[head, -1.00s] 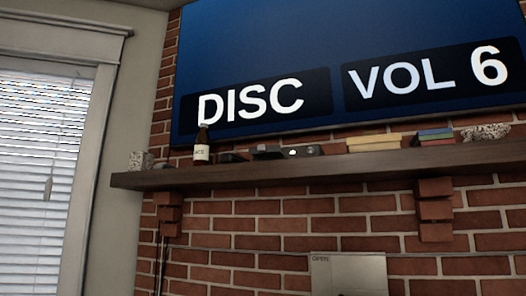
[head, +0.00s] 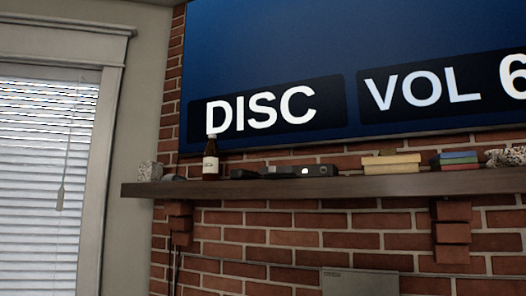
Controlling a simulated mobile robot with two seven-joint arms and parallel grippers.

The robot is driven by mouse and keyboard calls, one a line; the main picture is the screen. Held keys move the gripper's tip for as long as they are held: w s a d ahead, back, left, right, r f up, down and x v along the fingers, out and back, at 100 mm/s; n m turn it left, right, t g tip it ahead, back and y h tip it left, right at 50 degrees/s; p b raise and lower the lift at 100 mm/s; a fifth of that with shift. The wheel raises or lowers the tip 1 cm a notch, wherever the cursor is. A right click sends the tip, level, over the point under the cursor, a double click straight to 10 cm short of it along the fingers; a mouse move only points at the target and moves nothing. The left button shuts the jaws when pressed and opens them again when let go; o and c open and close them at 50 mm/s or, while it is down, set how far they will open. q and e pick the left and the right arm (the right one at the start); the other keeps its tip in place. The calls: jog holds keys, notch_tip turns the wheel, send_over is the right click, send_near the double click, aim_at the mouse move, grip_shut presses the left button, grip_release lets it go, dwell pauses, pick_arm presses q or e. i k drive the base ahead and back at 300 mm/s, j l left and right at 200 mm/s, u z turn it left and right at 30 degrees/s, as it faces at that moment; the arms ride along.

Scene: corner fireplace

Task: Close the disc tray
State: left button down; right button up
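A small dark device (head: 300,171) lies on the wooden mantel shelf, below the TV, with a small light spot on its front. It may be the disc player; it is too small to tell whether a tray sticks out. The TV screen (head: 270,60) shows the words "DISC" and "VOL 6" in white on blue, with the 6 cut by the right edge. Neither of my grippers shows in the head view.
The mantel shelf (head: 330,187) runs along the brick wall on brick supports. A dark bottle (head: 210,160), yellowish books (head: 391,163), coloured books (head: 458,160) and stone-like lumps (head: 150,171) stand on it. A pale panel (head: 360,284) is at the bottom. A window with blinds (head: 40,180) is at left.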

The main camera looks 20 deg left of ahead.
aim_at(272, 170)
jog(key=i+j, duration=0.35)
jog(key=i, duration=0.15)
jog(key=i+j, duration=0.35)
jog(key=i, duration=0.15)
jog(key=j+u, duration=0.05)
